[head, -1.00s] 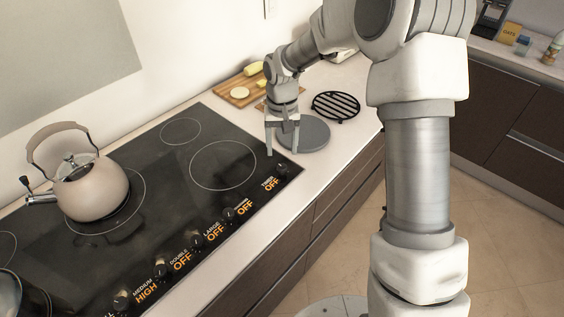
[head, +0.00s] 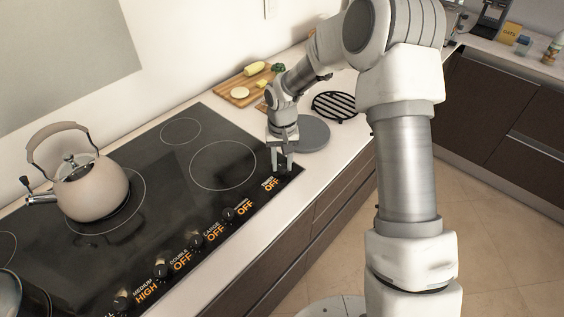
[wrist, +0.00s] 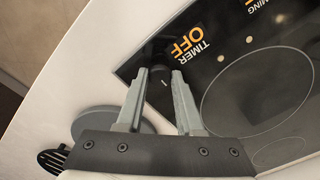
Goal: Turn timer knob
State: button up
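The timer knob (wrist: 164,88) is a black knob with a small pale mark, at the near right corner of the black cooktop, beside the orange "OFF" label under "TIMER" (head: 271,184). My gripper (head: 282,168) points down over this corner. In the wrist view its two grey fingers (wrist: 161,73) stand apart, one on each side of the knob. I cannot tell whether they touch it. In the head view the fingers mostly hide the knob.
Other knobs (head: 196,241) line the cooktop's front edge. A kettle (head: 92,190) stands on a left burner. A grey round plate (head: 313,133), a black trivet (head: 335,105) and a cutting board with food (head: 238,97) lie on the counter behind the gripper.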

grip_shut()
jog(key=m+b, duration=0.2)
jog(key=shift+f+m, duration=0.1)
jog(key=shift+m, duration=0.3)
jog(key=shift+m+b, duration=0.7)
jog(key=shift+m, duration=0.8)
jog(key=o, duration=0.7)
grip_release()
jog(key=shift+o, duration=0.2)
